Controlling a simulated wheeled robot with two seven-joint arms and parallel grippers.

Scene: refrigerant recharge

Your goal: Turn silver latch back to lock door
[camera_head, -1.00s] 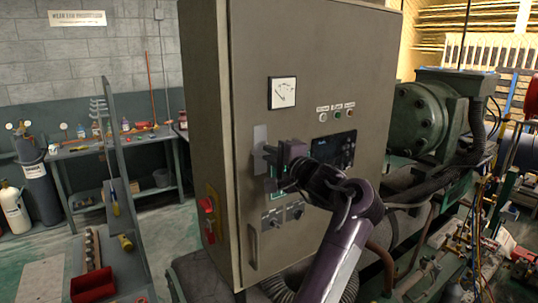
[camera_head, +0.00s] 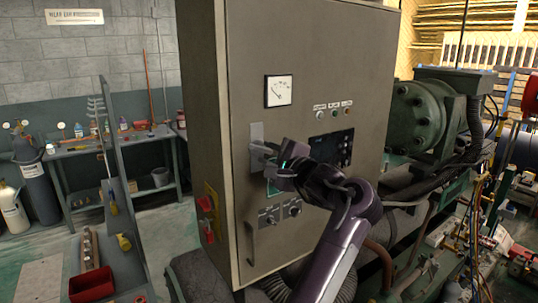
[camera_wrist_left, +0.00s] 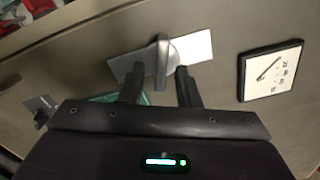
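The silver latch sits on the left side of the grey cabinet door. Its upright plate (camera_head: 257,132) shows above my left gripper (camera_head: 270,164) in the head view. In the left wrist view, the plate (camera_wrist_left: 195,46) lies behind the latch handle (camera_wrist_left: 162,62), which stands crosswise to the plate. My left gripper (camera_wrist_left: 158,74) is open there, with one finger on each side of the handle and visible gaps to it. Whether the fingers reach around the handle in depth is unclear. My right gripper is not in view.
The door carries a gauge (camera_head: 279,90), a dark display (camera_head: 331,148), small lamps, knobs (camera_head: 281,212) and a long lower handle (camera_head: 251,243). A red switch (camera_head: 206,203) is on the cabinet's side. Green machinery (camera_head: 420,115) stands close at the right.

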